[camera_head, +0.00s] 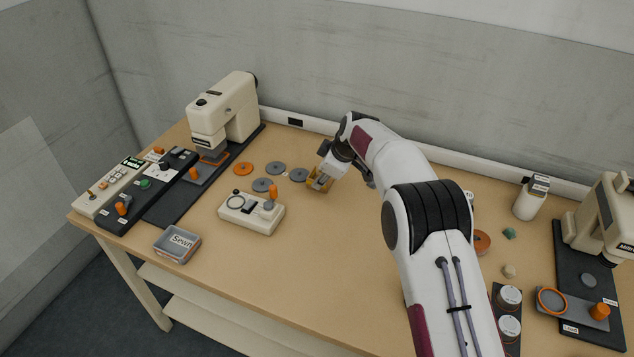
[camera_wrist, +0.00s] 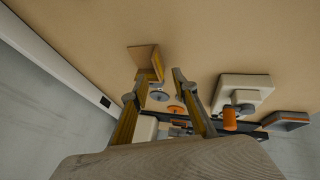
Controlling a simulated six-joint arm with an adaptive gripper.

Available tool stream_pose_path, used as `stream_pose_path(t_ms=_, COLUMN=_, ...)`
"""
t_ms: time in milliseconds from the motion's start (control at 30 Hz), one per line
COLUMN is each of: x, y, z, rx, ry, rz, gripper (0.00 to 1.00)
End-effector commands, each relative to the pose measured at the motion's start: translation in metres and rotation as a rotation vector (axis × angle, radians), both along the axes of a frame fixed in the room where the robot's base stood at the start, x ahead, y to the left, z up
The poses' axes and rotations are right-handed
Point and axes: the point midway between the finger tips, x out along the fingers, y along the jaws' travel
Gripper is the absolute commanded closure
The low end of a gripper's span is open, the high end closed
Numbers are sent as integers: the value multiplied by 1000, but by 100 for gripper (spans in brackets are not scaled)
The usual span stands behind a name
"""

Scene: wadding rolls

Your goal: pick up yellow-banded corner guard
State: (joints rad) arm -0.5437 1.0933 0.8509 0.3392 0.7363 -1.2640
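The corner guard (camera_wrist: 143,57) is a tan, L-shaped piece with a yellowish band along its edge. It stands on the table beyond my fingertips in the wrist view. In the head view the corner guard (camera_head: 315,187) shows at the end of my arm, partly covered by my gripper (camera_head: 325,178). In the wrist view my gripper (camera_wrist: 160,79) is open, with a clear gap between its two fingers. The guard lies by the left fingertip, not centred between the fingers. I cannot tell whether that finger touches it.
Grey discs (camera_head: 262,185) and an orange disc (camera_head: 243,168) lie left of my gripper. A cream control box (camera_head: 247,215) with an orange knob stands nearby. A sewing machine (camera_head: 226,110) stands back left, and a grey tray (camera_head: 177,246) lies front left. The front middle is clear.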

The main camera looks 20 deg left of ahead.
Motion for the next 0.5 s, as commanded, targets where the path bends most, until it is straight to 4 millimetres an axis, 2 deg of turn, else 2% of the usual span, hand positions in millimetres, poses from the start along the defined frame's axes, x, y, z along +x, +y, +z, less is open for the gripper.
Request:
stream_pose_path(t_ms=267, x=3, y=3, z=-7, rx=0, ry=0, rz=0, gripper=72)
stream_pose_path(t_ms=500, x=9, y=10, z=-22, rx=0, ry=0, rz=0, gripper=72)
